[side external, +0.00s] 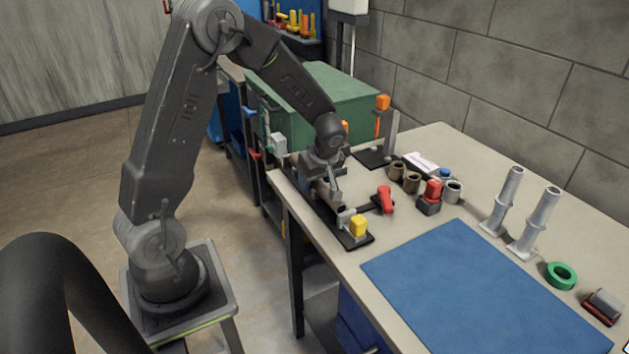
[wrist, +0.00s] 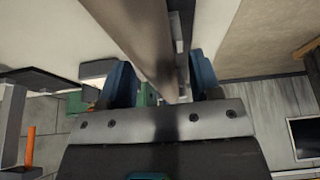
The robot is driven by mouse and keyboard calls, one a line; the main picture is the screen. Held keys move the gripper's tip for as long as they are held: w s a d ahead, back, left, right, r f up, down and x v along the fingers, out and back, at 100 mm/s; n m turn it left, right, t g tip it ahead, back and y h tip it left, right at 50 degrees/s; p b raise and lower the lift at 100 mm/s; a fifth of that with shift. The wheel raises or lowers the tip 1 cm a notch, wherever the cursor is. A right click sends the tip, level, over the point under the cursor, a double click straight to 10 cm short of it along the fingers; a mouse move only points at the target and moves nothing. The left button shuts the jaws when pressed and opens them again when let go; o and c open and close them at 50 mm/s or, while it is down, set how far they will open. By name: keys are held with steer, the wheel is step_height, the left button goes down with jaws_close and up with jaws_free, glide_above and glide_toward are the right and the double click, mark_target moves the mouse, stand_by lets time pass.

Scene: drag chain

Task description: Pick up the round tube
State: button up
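My gripper (side external: 325,188) is low over a black fixture (side external: 357,243) at the left edge of the table. In the wrist view its two blue fingertips (wrist: 162,82) stand apart. A long grey-brown tube-like piece (wrist: 145,35) runs between them, with a narrow gap showing at the right finger. Contact at the left finger is unclear. In the side view the gripper hides most of this piece. Two other grey tubes (side external: 504,198) (side external: 538,218) stand upright on flanged bases to the right.
A red clamp handle (side external: 384,199) and a yellow block (side external: 358,225) sit close to the gripper. Brown rings (side external: 397,170), a red-and-black part (side external: 430,198) and an orange-topped post (side external: 383,102) stand behind. A blue mat (side external: 480,290) lies clear in front.

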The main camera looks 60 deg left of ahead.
jaws_close()
stand_by(0.3)
steer(key=shift+r, duration=0.15)
